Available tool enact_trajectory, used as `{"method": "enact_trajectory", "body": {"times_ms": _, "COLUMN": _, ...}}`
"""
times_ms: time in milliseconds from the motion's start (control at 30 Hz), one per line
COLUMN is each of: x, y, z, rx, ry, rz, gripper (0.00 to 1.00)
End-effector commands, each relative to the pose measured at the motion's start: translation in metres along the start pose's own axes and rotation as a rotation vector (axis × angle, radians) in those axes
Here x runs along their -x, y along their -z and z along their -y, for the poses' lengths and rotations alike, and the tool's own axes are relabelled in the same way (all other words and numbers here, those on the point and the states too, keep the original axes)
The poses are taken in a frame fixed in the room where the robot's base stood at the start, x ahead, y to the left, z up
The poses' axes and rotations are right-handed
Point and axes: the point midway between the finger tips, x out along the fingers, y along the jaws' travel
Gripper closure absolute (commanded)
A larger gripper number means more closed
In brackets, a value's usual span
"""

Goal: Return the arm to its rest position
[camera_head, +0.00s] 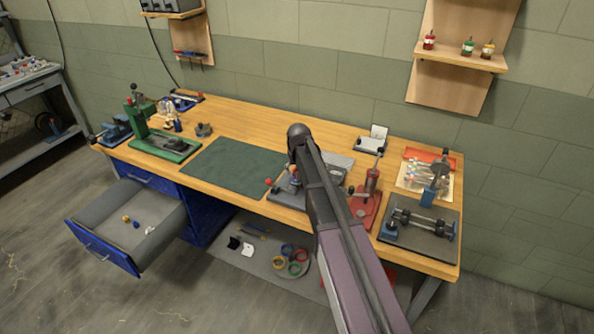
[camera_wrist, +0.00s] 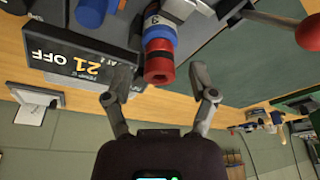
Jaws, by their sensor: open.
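My gripper (camera_wrist: 160,72) is open in the wrist view, its two fingers spread apart. A cylinder (camera_wrist: 158,62) with a red end, a white band and a blue section shows at the gap between the fingertips; I cannot tell whether the fingers touch it. In the head view my arm (camera_head: 335,225) reaches from the bottom edge up over the workbench (camera_head: 255,118), its dark rounded joint above the bench middle. My gripper is largely hidden behind the arm there.
A dark display (camera_wrist: 85,62) reading "21 OFF" and a red ball knob (camera_wrist: 308,35) flank the cylinder. The bench holds a green press (camera_head: 165,142), a red-based press (camera_head: 368,200) and a grey fixture plate (camera_head: 415,240). An open drawer (camera_head: 120,235) juts out at left. The green mat (camera_head: 235,165) is clear.

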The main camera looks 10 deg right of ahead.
Motion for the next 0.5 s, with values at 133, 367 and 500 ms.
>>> {"method": "enact_trajectory", "body": {"times_ms": 133, "x": 0.0, "y": 0.0, "z": 0.0, "rx": 0.0, "ry": 0.0, "rz": 0.0, "gripper": 0.26}}
{"method": "enact_trajectory", "body": {"times_ms": 367, "x": 0.0, "y": 0.0, "z": -0.0001, "rx": 0.0, "ry": 0.0, "rz": 0.0, "gripper": 0.26}}
{"method": "enact_trajectory", "body": {"times_ms": 500, "x": 0.0022, "y": -0.0093, "z": -0.0007, "rx": 0.001, "ry": 0.0, "rz": 0.007, "gripper": 0.26}}
